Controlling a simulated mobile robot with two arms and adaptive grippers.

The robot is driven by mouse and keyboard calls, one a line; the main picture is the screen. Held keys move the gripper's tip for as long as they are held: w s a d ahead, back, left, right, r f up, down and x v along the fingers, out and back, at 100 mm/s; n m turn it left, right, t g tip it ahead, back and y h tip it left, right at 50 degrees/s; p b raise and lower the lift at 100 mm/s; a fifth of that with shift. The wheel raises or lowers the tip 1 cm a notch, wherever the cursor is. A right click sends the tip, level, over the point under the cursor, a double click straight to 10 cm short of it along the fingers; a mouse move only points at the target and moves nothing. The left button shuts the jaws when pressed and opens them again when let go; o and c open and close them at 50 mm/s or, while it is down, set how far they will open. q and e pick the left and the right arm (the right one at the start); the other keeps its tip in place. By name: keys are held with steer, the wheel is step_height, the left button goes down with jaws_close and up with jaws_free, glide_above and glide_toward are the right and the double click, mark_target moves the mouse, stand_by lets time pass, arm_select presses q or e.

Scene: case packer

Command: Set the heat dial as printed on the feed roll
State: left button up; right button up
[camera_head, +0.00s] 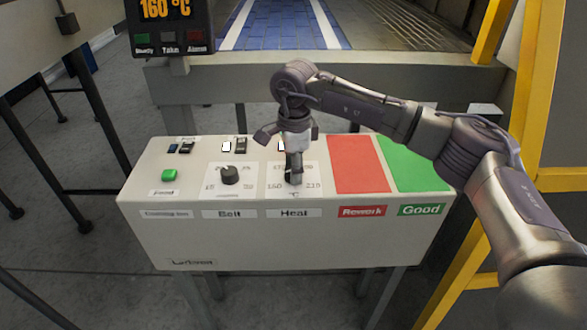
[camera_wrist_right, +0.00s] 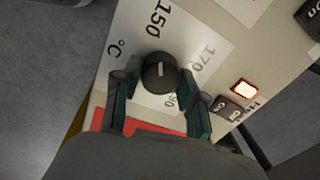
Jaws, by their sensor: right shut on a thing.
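The heat dial is a round black knob (camera_wrist_right: 160,73) with a white line, on a white scale card (camera_head: 312,186) above the Heat label (camera_head: 294,212). In the wrist view, 150, 170 and 190 are printed around it. My right gripper (camera_head: 293,172) comes down from above and is shut on the dial, one finger on each side. In the head view the gripper hides most of the knob. A display (camera_head: 166,10) at the upper left reads 160 °C. The feed roll cannot be made out. My left gripper is not in view.
The belt dial (camera_head: 230,175) stands left of the heat dial, with a green button (camera_head: 169,175) further left. The red Rework area (camera_head: 359,163) and green Good area (camera_head: 413,165) lie to the right. Yellow frame posts (camera_head: 540,100) stand at the right.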

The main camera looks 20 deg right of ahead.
stand_by(0.4)
steer(key=o, duration=1.1)
steer(key=shift+o, duration=0.2)
steer(key=shift+r, duration=0.1)
step_height(320, 180, up, 12)
steer(key=shift+s, duration=0.3)
